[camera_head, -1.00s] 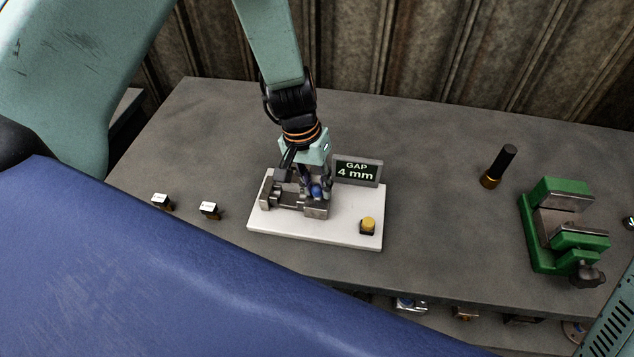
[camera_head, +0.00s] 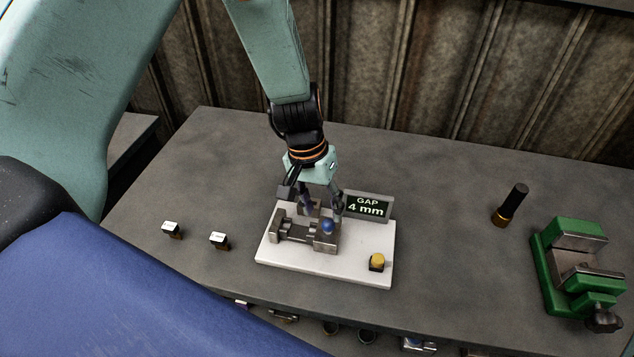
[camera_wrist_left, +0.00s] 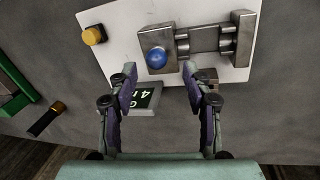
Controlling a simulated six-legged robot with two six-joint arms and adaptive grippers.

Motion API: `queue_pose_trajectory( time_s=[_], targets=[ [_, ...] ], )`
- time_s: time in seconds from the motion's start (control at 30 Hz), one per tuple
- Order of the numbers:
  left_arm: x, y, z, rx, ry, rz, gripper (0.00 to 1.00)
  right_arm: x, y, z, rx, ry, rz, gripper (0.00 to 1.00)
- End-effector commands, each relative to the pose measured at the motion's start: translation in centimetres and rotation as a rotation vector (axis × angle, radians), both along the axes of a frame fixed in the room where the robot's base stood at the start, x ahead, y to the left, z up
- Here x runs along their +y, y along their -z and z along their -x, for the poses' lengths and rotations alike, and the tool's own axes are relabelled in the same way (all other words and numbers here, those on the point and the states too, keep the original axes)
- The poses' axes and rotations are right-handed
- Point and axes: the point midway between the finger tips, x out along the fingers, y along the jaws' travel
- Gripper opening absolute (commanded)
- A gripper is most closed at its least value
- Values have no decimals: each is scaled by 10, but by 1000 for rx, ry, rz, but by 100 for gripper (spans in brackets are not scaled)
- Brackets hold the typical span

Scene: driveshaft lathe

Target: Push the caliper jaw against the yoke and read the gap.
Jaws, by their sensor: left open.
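The caliper gauge stands on a white plate (camera_head: 345,268) on the bench. Its sliding jaw (camera_head: 325,240) is a grey block with a blue knob (camera_head: 327,227) on top. A fixed grey block, the yoke (camera_head: 275,222), stands at the left end of the rails. A space shows between the two blocks. The display (camera_head: 367,206) reads "GAP 4 mm". My left gripper (camera_head: 322,205) is open just behind the knob. In the left wrist view its fingers (camera_wrist_left: 159,80) are apart, and the blue knob (camera_wrist_left: 156,57) lies beyond the tips, outside the grip. My right gripper is not in view.
A yellow button (camera_head: 377,261) is on the plate's front right. Two small white-topped blocks (camera_head: 171,228) (camera_head: 219,239) stand at the left. The bench between plate and vise is clear.

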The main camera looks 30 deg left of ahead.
Motion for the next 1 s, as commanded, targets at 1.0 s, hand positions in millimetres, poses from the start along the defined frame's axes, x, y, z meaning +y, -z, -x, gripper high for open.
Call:
queue_pose_trajectory(
  time_s=[1.0],
  targets=[
    [15, -80, 0, 1, 1, -2, 50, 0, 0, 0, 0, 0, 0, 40]
  ],
)
